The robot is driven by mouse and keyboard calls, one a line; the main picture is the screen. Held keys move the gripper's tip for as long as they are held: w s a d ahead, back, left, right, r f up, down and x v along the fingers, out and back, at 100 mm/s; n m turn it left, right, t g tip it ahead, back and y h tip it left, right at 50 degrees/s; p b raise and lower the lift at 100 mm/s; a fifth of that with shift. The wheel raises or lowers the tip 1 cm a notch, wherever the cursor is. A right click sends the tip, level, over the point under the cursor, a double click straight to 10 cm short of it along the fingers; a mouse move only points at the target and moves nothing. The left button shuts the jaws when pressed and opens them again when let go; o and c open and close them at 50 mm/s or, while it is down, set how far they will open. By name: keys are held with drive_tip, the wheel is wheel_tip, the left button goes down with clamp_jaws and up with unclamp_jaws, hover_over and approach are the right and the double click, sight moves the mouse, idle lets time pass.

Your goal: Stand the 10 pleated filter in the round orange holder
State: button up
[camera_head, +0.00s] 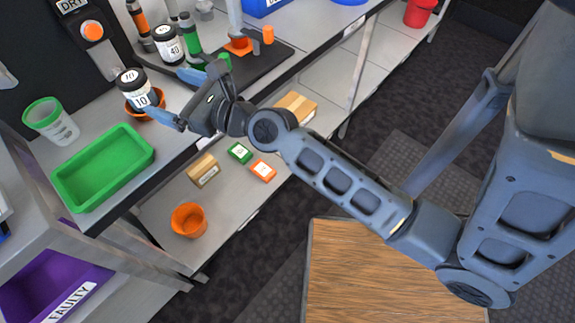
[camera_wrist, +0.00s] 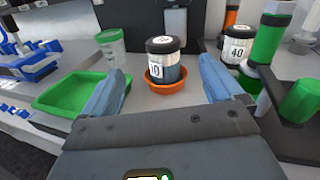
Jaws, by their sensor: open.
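The 10 pleated filter (camera_head: 134,88) is a dark-capped cylinder with a white label reading 10; it also shows in the wrist view (camera_wrist: 166,60). It looks upright, its lower end inside the round orange holder (camera_wrist: 168,88), a shallow bowl on the grey bench. The holder shows partly in the head view (camera_head: 132,111), behind a finger of mine. My gripper (camera_head: 165,92) is open, its blue fingers spread wide on either side of the filter's line in the wrist view (camera_wrist: 162,78), with gaps to it. The filter's base is hidden by the holder's rim.
A 40 filter (camera_head: 169,45) and green cylinders stand right of the holder. A clear cup with a green rim (camera_head: 50,120) and a green tray (camera_head: 102,168) lie left. An orange pot (camera_head: 188,220) and small boxes (camera_head: 203,170) sit on the lower shelf.

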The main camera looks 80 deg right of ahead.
drive_tip(key=s+a+f+n+g+y, duration=0.2)
drive_tip(key=s+a+f+n, duration=0.2)
drive_tip(key=s+a+n, duration=1.2)
drive_tip(key=s+a+r+n+y, duration=0.1)
drive_tip(key=s+n, duration=0.4)
drive_tip(key=n, duration=0.6)
drive_tip(key=s+a+r+n+y, duration=0.1)
drive_tip(key=s+r+n, duration=0.3)
drive_tip(key=n, duration=0.7)
drive_tip(key=shift+s+n+y, duration=0.3)
drive_tip(key=shift+s+y, duration=0.05)
drive_tip(key=shift+y, duration=0.45)
